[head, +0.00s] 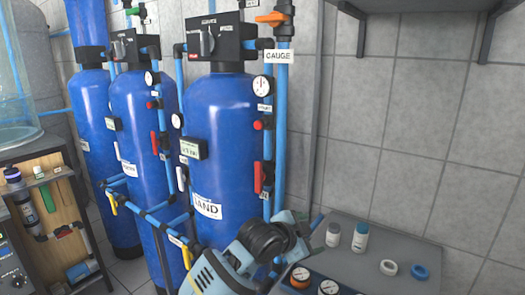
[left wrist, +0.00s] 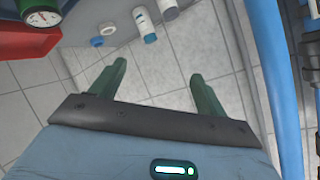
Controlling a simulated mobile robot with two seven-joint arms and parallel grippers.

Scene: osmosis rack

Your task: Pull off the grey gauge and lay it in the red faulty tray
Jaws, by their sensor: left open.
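A round white-faced gauge (head: 262,86) sits on the blue pipe under the GAUGE label, beside the right-hand blue tank. Whether its rim is grey is too small to tell. My left gripper (left wrist: 158,80) is open and empty in the left wrist view, with its green fingers apart above the tiled floor. In the head view my left arm comes in low at the centre, below that gauge and apart from it. My right gripper is out of view.
A grey bench (head: 385,255) at the lower right bears white bottles (head: 360,237), a white ring (head: 389,267) and a blue ring (head: 419,272). More gauges (head: 300,275) show at the bottom. Blue tanks (head: 226,125) and pipes crowd the left.

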